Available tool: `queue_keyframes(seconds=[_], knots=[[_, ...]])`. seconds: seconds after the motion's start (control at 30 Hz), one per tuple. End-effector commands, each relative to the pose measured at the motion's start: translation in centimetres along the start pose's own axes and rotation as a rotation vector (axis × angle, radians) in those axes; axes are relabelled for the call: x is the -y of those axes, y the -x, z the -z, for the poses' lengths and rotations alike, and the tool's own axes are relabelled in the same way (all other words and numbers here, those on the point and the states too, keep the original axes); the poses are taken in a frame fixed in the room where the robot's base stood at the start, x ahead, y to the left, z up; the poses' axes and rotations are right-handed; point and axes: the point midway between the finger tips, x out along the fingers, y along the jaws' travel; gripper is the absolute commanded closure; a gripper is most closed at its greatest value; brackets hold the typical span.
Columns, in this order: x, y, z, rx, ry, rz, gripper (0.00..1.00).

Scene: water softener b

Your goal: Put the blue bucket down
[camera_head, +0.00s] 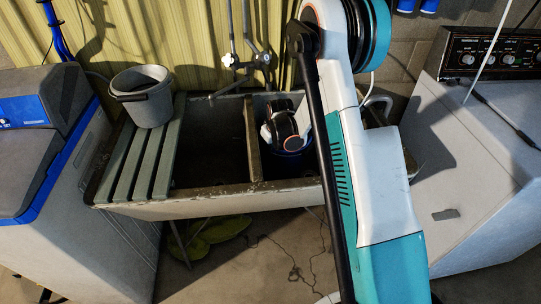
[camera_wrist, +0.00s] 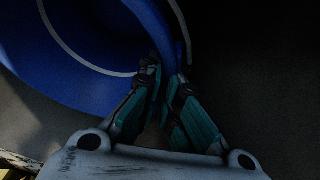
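The blue bucket (camera_head: 291,162) is inside the right basin of the sink (camera_head: 217,203), mostly hidden under my wrist in the head view. In the wrist view the blue bucket (camera_wrist: 65,72), with a pale line running around it, fills the upper left. My gripper (camera_wrist: 168,83) has its two teal fingers closed together on the bucket's wall at the rim, one on each side. The fingertips are hidden in the head view. I cannot tell whether the bucket's base touches the basin floor.
A grey bucket (camera_head: 146,104) stands on the slatted drainboard (camera_head: 142,165) left of the basins. A faucet (camera_head: 248,62) is behind the sink. A divider (camera_head: 253,140) separates the basins. A white machine (camera_head: 470,170) is at right, a blue-trimmed grey unit (camera_head: 40,150) at left.

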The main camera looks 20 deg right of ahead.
Motion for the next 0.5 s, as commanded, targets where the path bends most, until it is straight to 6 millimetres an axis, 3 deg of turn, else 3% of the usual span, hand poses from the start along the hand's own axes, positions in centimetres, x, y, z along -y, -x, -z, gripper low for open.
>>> queue_keyframes(seconds=[0.3, 0.5], knots=[[0.4, -3.7, -1.4, 0.000, 0.000, 0.000, 1.00], [0.4, -3.8, -1.5, 0.000, 0.000, 0.000, 1.00]])
